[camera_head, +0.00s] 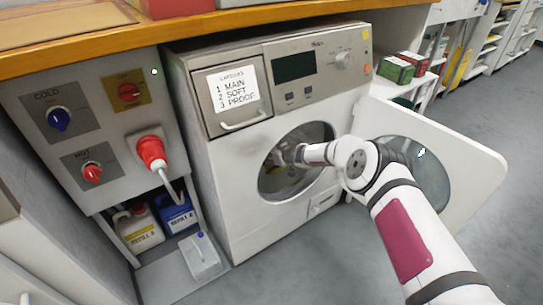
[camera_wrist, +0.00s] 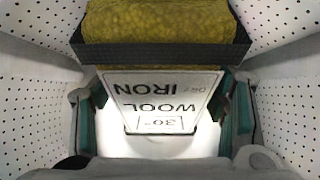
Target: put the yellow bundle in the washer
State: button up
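The yellow bundle (camera_wrist: 160,20) is inside the washer drum, at the top of the wrist view, with a dark band (camera_wrist: 160,53) around it. A white tag (camera_wrist: 160,100) with upside-down writing, including WOOL and IRON, shows just below the band. My gripper (camera_wrist: 160,105) has its green-padded fingers spread wide, one on each side of the tag, with gaps at its lower edges. The bundle lies above the fingertips in that picture. In the head view, my gripper (camera_head: 285,156) reaches through the open door of the washer (camera_head: 225,165); the bundle is hard to make out there.
The perforated drum walls (camera_wrist: 285,85) stand close on both sides of my gripper. The open washer door (camera_head: 475,165) is swung out to the right, behind my arm. A control panel (camera_head: 60,95) and detergent jugs (camera_head: 140,228) are at left. Grey floor is clear at right.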

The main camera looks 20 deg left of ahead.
jog(key=o, duration=0.3)
jog(key=shift+s+d, duration=0.15)
jog(key=shift+d, duration=0.05)
jog(key=s+d, duration=0.9)
jog(key=d, duration=0.2)
jog(key=s+d, duration=0.9)
jog(key=d, duration=0.3)
jog(key=shift+s+d, duration=0.2)
jog(key=shift+d, duration=0.1)
